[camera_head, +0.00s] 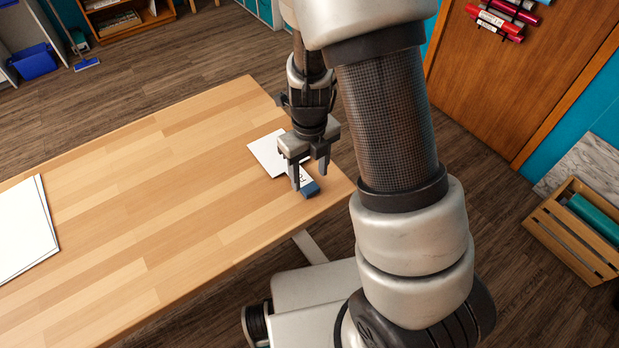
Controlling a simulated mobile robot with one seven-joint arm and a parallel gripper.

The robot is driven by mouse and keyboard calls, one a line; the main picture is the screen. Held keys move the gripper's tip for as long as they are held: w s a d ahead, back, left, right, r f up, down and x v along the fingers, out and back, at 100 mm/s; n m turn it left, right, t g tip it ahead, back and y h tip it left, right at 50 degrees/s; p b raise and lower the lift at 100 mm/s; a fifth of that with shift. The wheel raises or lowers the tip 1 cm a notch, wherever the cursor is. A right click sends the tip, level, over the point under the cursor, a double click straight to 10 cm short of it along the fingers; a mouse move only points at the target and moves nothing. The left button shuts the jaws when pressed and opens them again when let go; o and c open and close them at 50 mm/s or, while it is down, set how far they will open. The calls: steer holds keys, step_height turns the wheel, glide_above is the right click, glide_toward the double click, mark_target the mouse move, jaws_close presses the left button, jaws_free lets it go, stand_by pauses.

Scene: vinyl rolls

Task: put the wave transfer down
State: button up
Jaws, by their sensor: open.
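A white sheet (264,151) lies flat near the right corner of the wooden table (150,190). Beside it, right under my gripper (310,179), is a small white piece with dark marks (306,178) and a blue end (310,190). I cannot tell for certain which of these is the wave transfer. My gripper points down with its fingers apart, one on each side of the small piece as seen from here. The fingers hide part of it, and I cannot tell whether they touch it or the table.
White sheets (25,228) lie at the table's left edge. The table's middle is clear. A wooden crate (577,231) with a teal roll stands on the floor at right. Red rolls (496,22) hang on the wooden door. A blue bin (34,61) stands far left.

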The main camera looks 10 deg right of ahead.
step_height(320, 180, up, 15)
steer(key=s+n+t+y+p, duration=0.1)
steer(key=n+p, duration=0.1)
steer(key=n, duration=0.5)
steer(key=s+d+r+n+t, duration=0.1)
steer(key=s+r+n, duration=0.5)
steer(key=n, duration=0.6)
steer(key=s+d+r+n+t+h, duration=0.1)
steer(key=s+d+r+n+t, duration=0.1)
steer(key=s+r+n, duration=0.4)
step_height(320, 180, up, 4)
steer(key=n+t, duration=0.1)
steer(key=n, duration=0.5)
steer(key=shift+s+d+t, duration=0.2)
steer(key=shift+t, duration=0.1)
